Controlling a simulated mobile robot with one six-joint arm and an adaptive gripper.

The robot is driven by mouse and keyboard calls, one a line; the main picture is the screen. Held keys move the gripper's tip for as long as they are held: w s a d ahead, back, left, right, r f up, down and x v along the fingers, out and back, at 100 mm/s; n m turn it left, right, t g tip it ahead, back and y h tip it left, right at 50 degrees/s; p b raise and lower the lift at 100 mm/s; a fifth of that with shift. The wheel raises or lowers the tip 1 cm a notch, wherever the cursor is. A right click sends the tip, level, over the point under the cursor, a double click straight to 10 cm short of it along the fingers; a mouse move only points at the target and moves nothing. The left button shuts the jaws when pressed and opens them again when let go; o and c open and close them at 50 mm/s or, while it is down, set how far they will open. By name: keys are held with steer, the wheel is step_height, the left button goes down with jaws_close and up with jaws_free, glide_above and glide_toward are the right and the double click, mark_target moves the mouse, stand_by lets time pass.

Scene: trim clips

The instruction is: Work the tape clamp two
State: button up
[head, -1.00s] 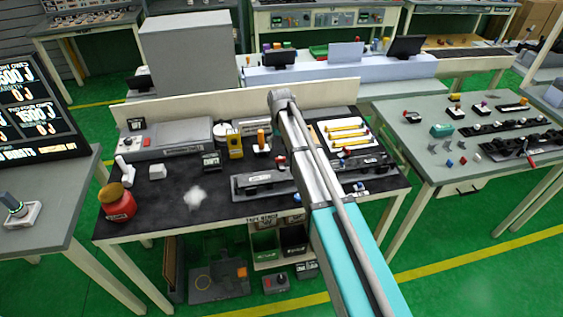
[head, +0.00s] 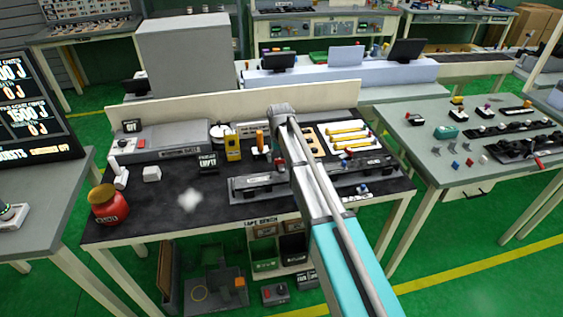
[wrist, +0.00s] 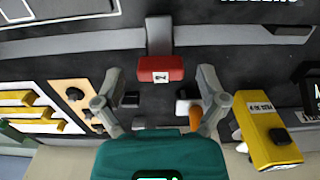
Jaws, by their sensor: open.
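A red handle marked 2 (wrist: 160,69) sits on a grey upright bar (wrist: 159,35) in the wrist view. My gripper (wrist: 159,74) is open, with one finger on each side of the red handle. Both fingers look apart from it, and nothing is held. In the head view my arm covers the middle of the tape bench (head: 140,231), and my gripper cannot be made out there. A grey clamp fixture (head: 258,188) lies on the dark bench top left of my arm.
A yellow device (wrist: 267,130) stands right of my gripper in the wrist view, and a tray with yellow bars (wrist: 30,110) lies left. A red jar (head: 109,205) stands at the bench's left end. The dark top's front left is mostly clear.

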steer(key=shift+f, duration=0.1)
stand_by(0.3)
steer(key=c, duration=1.1)
steer(key=shift+d, duration=0.1)
steer(key=shift+c, duration=0.3)
